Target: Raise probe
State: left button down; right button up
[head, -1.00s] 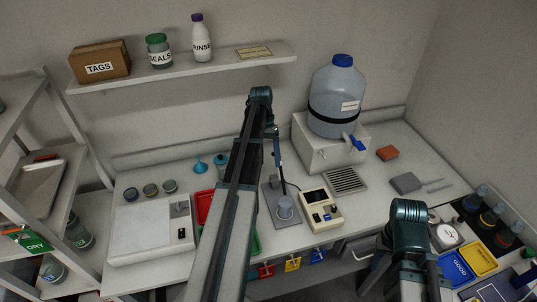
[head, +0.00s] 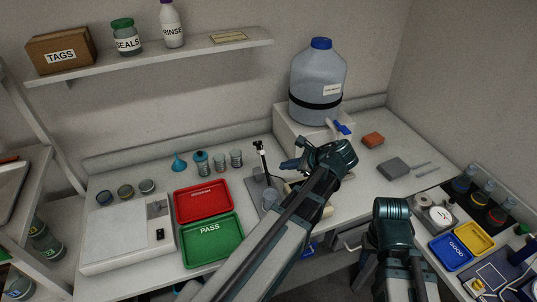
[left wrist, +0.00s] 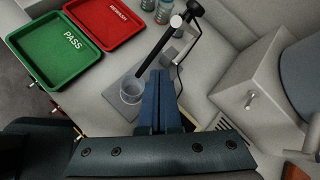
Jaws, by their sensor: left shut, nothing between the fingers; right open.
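My left gripper (head: 286,165) is just right of the stand.
A green PASS tray (head: 211,252) and a red tray (head: 203,188) lie left of the stand. A large jug (head: 317,75) stands on a white box behind my left arm. Small glass vessels stand behind the trays. A grey block (head: 393,169) lies to the right.

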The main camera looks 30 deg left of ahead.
pick_arm(q)
notch_tip(320, 180, up, 3)
jog(key=w+d+m+t+y+b, duration=0.1)
jog(key=d+m+t+y, duration=0.15)
jog(key=m, duration=0.25)
jog(key=a+r+b+x, duration=0.1)
jog(key=r+b+x, duration=0.1)
jog(key=x, duration=1)
jog(key=shift+w+a+b, duration=0.3)
jog(key=shift+a+b, duration=0.05)
jog(key=shift+b, duration=0.05)
jog(key=shift+r, duration=0.1)
